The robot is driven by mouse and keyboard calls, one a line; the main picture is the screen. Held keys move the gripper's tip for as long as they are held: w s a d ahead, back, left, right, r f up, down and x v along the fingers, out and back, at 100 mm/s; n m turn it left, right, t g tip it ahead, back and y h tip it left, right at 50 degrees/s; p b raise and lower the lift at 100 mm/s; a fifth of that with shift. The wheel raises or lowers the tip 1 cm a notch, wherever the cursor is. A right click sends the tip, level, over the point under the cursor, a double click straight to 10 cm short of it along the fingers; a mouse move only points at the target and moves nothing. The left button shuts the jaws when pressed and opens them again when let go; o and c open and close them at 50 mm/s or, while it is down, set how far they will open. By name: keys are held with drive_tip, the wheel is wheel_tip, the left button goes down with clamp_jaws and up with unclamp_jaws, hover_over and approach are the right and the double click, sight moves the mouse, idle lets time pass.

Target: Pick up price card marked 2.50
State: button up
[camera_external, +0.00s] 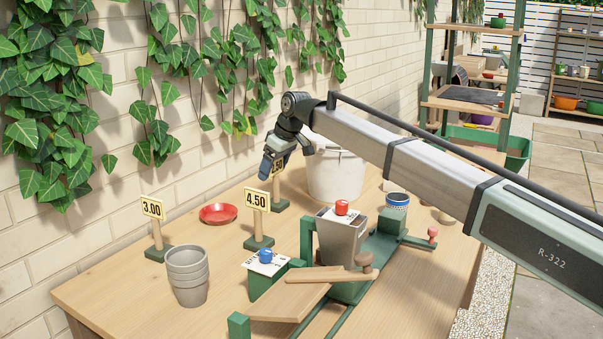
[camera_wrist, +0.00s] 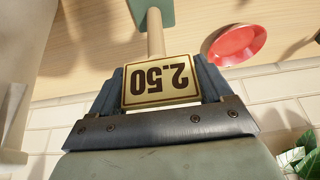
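The price card marked 2.50 (camera_wrist: 161,80) appears upside down in the wrist view, on a wooden post with a green base. In the external view its base (camera_external: 281,206) stands on the table, and my gripper hides part of the card (camera_external: 278,166). My gripper (camera_external: 270,168) is at the card from above. In the wrist view its two dark fingers (camera_wrist: 160,84) lie along the card's left and right edges. I cannot tell whether they press on it or leave a small gap.
Price cards 4.50 (camera_external: 257,201) and 3.00 (camera_external: 152,207), a red saucer (camera_external: 218,214) and stacked grey pots (camera_external: 187,276) stand nearby. A white bucket (camera_external: 336,172) is close on the right. The ivy-covered brick wall (camera_external: 130,185) is behind.

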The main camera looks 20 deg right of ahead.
drive_tip(key=c, duration=1)
drive_tip(key=shift+c, duration=0.2)
